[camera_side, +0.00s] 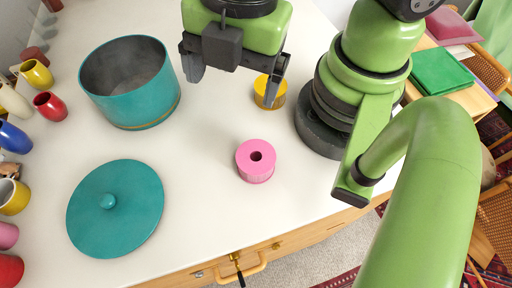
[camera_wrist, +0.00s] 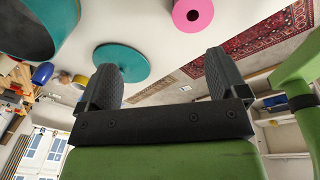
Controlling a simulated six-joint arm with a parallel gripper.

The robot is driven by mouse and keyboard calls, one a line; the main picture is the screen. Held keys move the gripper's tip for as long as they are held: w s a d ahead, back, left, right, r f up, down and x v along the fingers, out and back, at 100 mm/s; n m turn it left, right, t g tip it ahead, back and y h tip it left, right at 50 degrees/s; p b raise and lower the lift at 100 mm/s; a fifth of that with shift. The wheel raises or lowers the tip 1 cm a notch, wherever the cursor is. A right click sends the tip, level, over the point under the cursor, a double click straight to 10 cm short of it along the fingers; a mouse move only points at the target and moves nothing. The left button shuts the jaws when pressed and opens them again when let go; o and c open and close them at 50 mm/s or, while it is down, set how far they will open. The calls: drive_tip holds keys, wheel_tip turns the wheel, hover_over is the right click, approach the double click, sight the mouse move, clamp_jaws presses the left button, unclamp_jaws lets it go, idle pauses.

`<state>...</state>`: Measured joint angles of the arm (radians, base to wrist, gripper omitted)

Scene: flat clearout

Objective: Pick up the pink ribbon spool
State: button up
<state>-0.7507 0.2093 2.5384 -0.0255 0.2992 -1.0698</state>
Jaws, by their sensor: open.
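The pink ribbon spool (camera_side: 256,172) stands upright on the white table near its front edge, its round centre hole facing up. It also shows in the wrist view at the top (camera_wrist: 185,18), beyond the fingers and cut by the frame edge. My gripper (camera_side: 232,84) is open and empty, above the table between the teal pot and a yellow spool. It is farther back than the pink spool and not touching it. In the wrist view both dark fingers (camera_wrist: 162,82) are spread wide with nothing between them.
A teal pot (camera_side: 128,100) stands left of my gripper, and its teal lid (camera_side: 90,222) lies front left. A yellow spool (camera_side: 266,98) stands behind the pink one, close to my right finger. Several mugs (camera_side: 14,196) line the left edge. Table around the pink spool is clear.

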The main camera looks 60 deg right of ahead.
sight(256, 159)
drive_tip(key=shift+s+a+f+n+g+h, duration=0.3)
drive_tip(key=shift+s+f+n, duration=0.6)
drive_tip(key=shift+f, duration=1.6)
drive_tip(key=shift+s+a+f+n+g+h, duration=0.1)
drive_tip(key=shift+s+a+f+n, duration=0.3)
drive_tip(key=shift+f+n, duration=1.6)
drive_tip(key=shift+s+a+f+n+g+h, duration=0.2)
drive_tip(key=shift+s+f+n, duration=0.45)
drive_tip(key=shift+f, duration=2.4)
drive_tip(key=shift+a, duration=0.1)
drive_tip(key=shift+c, duration=0.2)
drive_tip(key=c, duration=0.9)
drive_tip(key=shift+o, duration=0.2)
wheel_tip(256, 159, up, 10)
